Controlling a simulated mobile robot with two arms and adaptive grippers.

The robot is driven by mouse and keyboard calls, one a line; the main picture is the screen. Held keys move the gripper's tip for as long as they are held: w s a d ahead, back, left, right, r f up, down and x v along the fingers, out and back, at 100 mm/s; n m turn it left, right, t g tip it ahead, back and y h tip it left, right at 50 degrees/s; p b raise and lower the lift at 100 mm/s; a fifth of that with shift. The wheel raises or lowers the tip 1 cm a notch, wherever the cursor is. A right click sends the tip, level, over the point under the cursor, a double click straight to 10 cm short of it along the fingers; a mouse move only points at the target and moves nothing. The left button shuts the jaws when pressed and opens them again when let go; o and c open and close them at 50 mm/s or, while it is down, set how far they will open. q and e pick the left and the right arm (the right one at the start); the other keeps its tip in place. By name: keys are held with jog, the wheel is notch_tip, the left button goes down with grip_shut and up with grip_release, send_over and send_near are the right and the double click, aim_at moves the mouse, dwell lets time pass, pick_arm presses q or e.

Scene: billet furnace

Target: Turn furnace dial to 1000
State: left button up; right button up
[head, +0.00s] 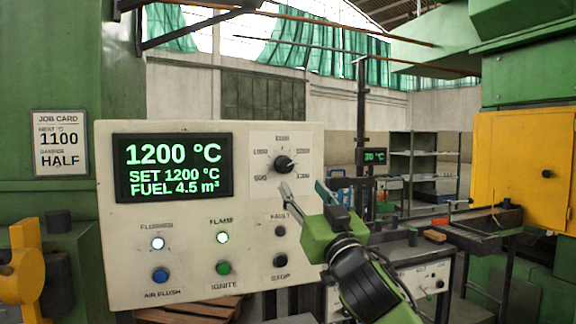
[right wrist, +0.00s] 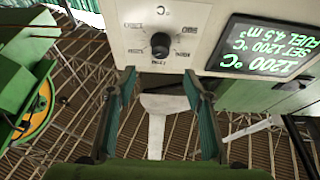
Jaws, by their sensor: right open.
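The furnace dial (head: 283,163) is a round black knob on a pale plate at the upper right of the control panel. Small numbers ring it, too blurred to read surely. The panel's display (head: 173,168) reads 1200 °C, SET 1200 °C, FUEL 4.5 m³. My right gripper (head: 304,192) is open and empty, below and slightly right of the dial, apart from it. In the right wrist view the dial (right wrist: 161,42) appears upside down, just beyond the gap between the open fingers (right wrist: 160,78). My left gripper is out of view.
Lamps and buttons, including a green ignite button (head: 223,268) and black stop button (head: 280,260), sit below the dial. A job card (head: 60,143) reads 1100 and HALF. A bench with a tray (head: 478,240) stands behind at right.

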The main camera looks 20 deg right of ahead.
aim_at(287, 166)
jog(key=p+x, duration=0.3)
jog(key=x, duration=0.8)
jog(key=shift+w, duration=0.3)
jog(key=c, duration=1.1)
